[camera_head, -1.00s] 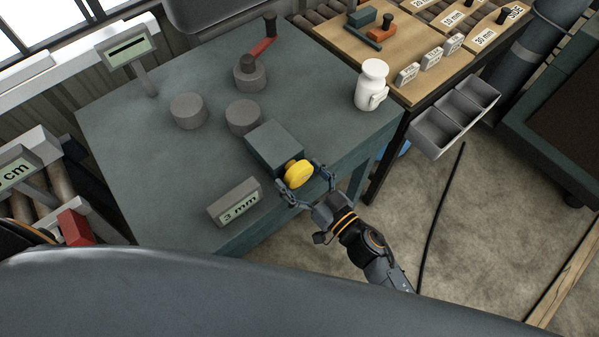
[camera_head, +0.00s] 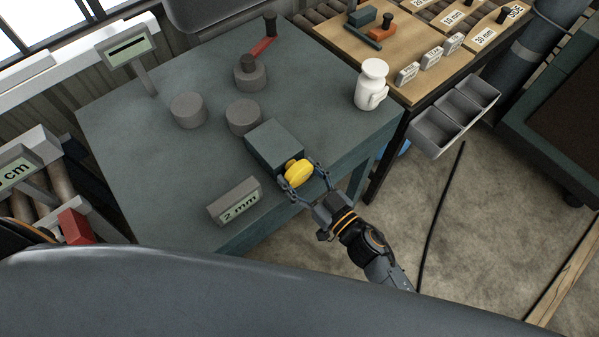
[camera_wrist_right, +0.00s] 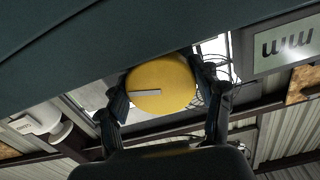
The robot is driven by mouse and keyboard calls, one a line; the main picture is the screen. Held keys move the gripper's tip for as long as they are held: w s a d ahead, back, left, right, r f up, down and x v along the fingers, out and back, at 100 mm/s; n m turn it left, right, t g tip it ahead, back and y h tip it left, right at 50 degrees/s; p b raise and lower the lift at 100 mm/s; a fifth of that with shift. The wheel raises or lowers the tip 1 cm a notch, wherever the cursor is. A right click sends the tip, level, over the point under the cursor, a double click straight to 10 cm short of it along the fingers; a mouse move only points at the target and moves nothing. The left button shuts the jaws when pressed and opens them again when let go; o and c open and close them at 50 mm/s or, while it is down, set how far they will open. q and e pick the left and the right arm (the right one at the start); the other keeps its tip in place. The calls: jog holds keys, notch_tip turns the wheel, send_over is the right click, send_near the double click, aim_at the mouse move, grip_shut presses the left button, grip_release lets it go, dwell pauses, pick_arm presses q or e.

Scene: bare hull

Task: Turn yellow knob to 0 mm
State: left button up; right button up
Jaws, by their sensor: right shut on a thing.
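The yellow knob (camera_head: 298,172) sits on the front face of a dark green-grey box (camera_head: 274,145) on the table. In the right wrist view the knob (camera_wrist_right: 162,86) is a round yellow disc with a pale pointer line towards the left. My right gripper (camera_head: 304,181) is shut on the knob, with one finger on either side of it. The gripper also shows in the wrist view (camera_wrist_right: 160,100). A small display block (camera_head: 236,203) left of the knob reads "2 mm". My left gripper is not in view.
The green table (camera_head: 150,170) carries grey cylinders (camera_head: 188,110), a red crank handle (camera_head: 262,47), a white jug (camera_head: 371,84) and a display on a post (camera_head: 127,47). A grey divided bin (camera_head: 455,116) hangs at the right.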

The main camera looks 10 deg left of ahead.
jog(key=shift+w+n, duration=0.1)
jog(key=shift+n, duration=2.4)
jog(key=o, duration=1.1)
jog(key=shift+o, duration=0.2)
